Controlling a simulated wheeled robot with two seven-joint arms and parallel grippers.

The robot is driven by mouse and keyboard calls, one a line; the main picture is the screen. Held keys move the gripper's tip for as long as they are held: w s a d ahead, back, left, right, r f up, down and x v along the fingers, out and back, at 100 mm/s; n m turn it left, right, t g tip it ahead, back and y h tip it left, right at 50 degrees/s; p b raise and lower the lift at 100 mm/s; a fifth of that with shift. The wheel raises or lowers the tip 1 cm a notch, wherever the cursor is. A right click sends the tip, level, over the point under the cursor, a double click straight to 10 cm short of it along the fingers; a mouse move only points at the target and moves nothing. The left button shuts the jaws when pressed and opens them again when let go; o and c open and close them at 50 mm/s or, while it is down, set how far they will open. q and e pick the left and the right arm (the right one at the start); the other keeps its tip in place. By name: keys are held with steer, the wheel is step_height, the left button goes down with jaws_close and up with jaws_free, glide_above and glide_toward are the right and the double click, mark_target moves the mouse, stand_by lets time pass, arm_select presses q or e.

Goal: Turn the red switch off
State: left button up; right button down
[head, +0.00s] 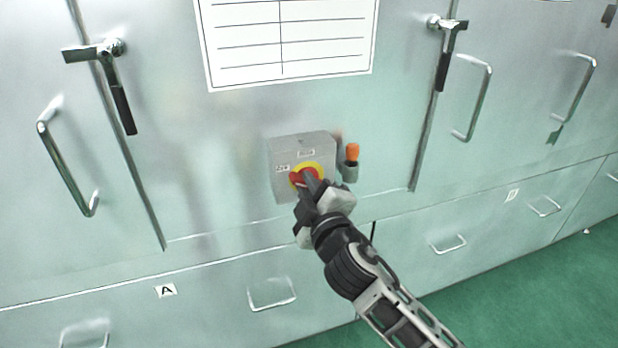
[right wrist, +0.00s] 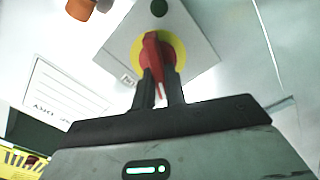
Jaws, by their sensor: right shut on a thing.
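The red switch (head: 298,178) is a rotary knob on a yellow round plate, on the front of a grey box (head: 290,152) fixed to the metal cabinet. In the right wrist view the red switch (right wrist: 152,50) shows its raised handle between my fingers. My right gripper (head: 308,182) is at the switch, and its fingers hide part of the knob. In the right wrist view my right gripper (right wrist: 160,88) is shut on the handle. My left gripper is not in view.
An orange-handled tool (head: 352,153) sits in a small holder right of the box. A white chart (head: 290,45) hangs above. Door latches (head: 110,60) and bar handles (head: 66,160) stick out on both sides. Green floor (head: 560,270) shows at lower right.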

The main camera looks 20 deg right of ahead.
steer(key=n+p, duration=0.1)
steer(key=n, duration=0.1)
steer(key=shift+a+f+n, duration=0.1)
steer(key=shift+n, duration=0.3)
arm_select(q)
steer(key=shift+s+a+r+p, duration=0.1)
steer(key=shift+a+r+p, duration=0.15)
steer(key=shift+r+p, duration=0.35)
arm_select(e)
steer(key=n, duration=0.3)
steer(key=shift+f, duration=0.2)
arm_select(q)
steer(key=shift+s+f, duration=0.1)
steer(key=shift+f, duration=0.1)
arm_select(e)
steer(key=c, duration=1.6)
jaws_free()
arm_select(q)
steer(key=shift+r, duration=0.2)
arm_select(e)
steer(key=shift+o, duration=0.8)
steer(key=shift+s, duration=0.1)
